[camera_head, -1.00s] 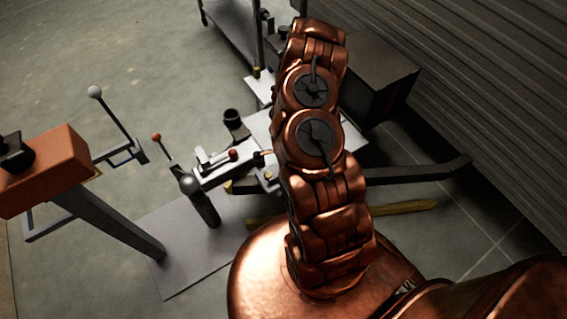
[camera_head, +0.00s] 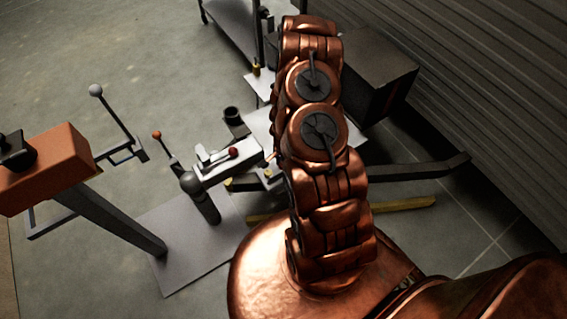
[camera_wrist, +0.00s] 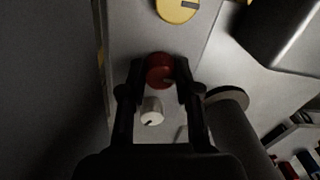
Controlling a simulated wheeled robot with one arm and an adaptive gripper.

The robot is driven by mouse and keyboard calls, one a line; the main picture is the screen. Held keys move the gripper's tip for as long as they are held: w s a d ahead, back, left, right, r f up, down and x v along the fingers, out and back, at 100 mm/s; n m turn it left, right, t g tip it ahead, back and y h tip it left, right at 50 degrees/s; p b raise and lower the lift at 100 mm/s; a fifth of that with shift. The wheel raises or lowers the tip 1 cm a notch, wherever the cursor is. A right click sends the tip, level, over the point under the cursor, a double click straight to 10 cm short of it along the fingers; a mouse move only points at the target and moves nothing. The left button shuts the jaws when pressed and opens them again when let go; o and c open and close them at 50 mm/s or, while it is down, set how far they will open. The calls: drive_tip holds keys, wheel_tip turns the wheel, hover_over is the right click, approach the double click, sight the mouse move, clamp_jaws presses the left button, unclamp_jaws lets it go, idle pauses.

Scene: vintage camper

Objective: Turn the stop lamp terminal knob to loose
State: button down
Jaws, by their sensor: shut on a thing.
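In the wrist view, a red round knob (camera_wrist: 159,71) sits on a grey panel (camera_wrist: 135,30), with a small dark mark on its face. My gripper (camera_wrist: 160,76) has one dark fingertip on each side of the red knob and is shut on it. A white knob (camera_wrist: 151,112) with a dark mark lies between the fingers, closer to the palm. A yellow knob (camera_wrist: 177,10) with a dark slot is beyond the fingertips. No label is readable, so I cannot confirm which knob is the stop lamp terminal. In the head view my arm hides the gripper.
A grey cylinder (camera_wrist: 238,130) stands close to the right finger. A dark block (camera_wrist: 285,35) is at the upper right. In the head view, an orange box (camera_head: 50,170) on a post and a ball-topped lever (camera_head: 96,91) are at left. A dark box (camera_head: 375,75) is behind my arm.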

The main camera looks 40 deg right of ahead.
idle(0.3)
drive_tip(key=c, duration=0.8)
unclamp_jaws()
drive_tip(key=shift+s+r, duration=0.15)
drive_tip(key=shift+r, duration=2.85)
drive_tip(key=shift+s+r, duration=0.1)
drive_tip(key=shift+r, duration=2.9)
